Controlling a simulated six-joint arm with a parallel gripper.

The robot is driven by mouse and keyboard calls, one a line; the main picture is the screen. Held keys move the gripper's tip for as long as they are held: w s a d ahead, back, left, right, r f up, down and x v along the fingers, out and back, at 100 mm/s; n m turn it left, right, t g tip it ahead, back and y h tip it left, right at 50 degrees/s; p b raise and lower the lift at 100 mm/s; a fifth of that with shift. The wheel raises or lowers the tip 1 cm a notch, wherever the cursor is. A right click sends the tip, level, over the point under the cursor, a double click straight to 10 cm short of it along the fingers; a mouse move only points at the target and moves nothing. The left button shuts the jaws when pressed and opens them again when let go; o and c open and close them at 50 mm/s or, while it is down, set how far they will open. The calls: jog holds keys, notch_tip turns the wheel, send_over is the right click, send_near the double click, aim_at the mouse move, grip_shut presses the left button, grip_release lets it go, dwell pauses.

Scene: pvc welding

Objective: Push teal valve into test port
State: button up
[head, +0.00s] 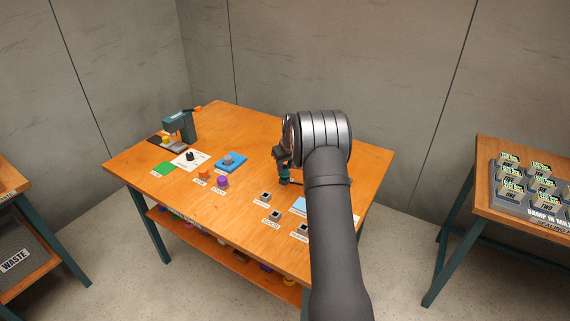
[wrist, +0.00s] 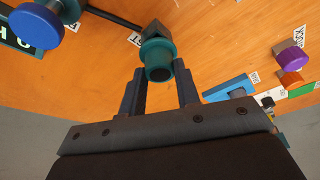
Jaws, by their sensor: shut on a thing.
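In the head view the valve (head: 284,178) is low over the right half of the orange table, below my gripper (head: 283,166). A dark grey block (wrist: 156,29) with a dark bar beside it lies right behind the valve in the wrist view. I cannot tell whether the valve touches it, or whether it is the test port. My arm hides part of the table's right side.
Small square sockets (head: 265,196) with labels stand in front of the valve. A purple piece (head: 222,182), an orange piece (head: 204,174) and a blue block (head: 230,161) are to the left. A teal press (head: 181,127) stands at the far left. The table's back middle is clear.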

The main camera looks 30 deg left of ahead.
jog(key=shift+f, duration=0.85)
jog(key=o, duration=1.2)
jog(key=shift+c, duration=0.2)
jog(key=v, duration=1.7)
jog(key=shift+r, duration=0.25)
jog(key=x, duration=1.7)
jog(key=shift+f, duration=0.25)
jog(key=shift+r, duration=0.25)
